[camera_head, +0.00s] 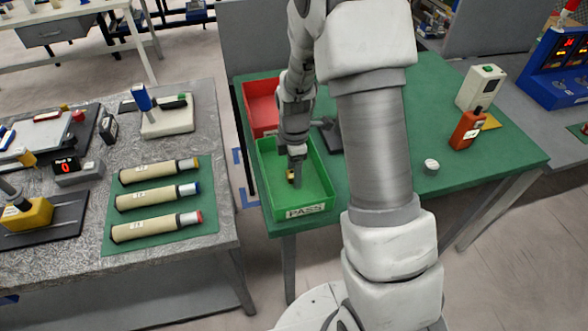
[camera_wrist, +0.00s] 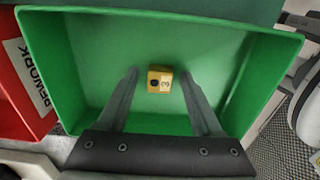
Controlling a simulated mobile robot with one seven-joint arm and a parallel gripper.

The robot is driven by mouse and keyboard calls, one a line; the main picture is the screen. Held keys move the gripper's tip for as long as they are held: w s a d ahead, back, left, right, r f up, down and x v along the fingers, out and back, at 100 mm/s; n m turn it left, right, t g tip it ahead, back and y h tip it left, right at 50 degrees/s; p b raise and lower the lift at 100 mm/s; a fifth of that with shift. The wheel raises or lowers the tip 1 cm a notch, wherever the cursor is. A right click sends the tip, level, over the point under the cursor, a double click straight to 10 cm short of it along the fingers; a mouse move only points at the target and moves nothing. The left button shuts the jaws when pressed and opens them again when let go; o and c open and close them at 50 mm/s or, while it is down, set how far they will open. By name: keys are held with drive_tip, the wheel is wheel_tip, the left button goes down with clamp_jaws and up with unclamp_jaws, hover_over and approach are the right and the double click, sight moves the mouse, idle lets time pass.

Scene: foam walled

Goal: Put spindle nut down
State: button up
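The spindle nut looks like a small yellow block with a dark hole and a "3" label; it shows in the wrist view (camera_wrist: 160,80) and partly in the head view (camera_head: 290,177). It is inside the green PASS bin (camera_head: 306,211), apparently on the bin floor. The bin's green wall also fills the wrist view (camera_wrist: 275,42). My gripper (camera_wrist: 160,74) reaches down into the bin, also in the head view (camera_head: 296,182). Its two fingers are spread, one on each side of the nut, with a visible gap on both sides.
A red REWORK bin (camera_wrist: 22,85) stands against the green bin, behind it in the head view (camera_head: 261,92). The green table (camera_head: 490,150) also carries an orange device (camera_head: 466,130) and a small white round part (camera_head: 431,166). A grey workbench (camera_head: 215,222) stands to the left across a gap.

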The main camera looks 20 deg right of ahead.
drive_tip(key=s+r+m+t+p, duration=0.1)
drive_tip(key=s+r+m, duration=0.3)
drive_tip(key=r, duration=0.8)
drive_tip(key=s+r+m+t, duration=0.1)
drive_tip(key=s+r+m, duration=0.3)
drive_tip(key=r, duration=0.8)
drive_tip(key=s+r+m+t, duration=0.3)
drive_tip(key=s+r+m, duration=0.1)
drive_tip(key=s+m, duration=0.6)
drive_tip(key=shift+s+a+r+t, duration=0.15)
drive_tip(key=shift+s+r+t, duration=0.2)
drive_tip(key=shift+s, duration=0.85)
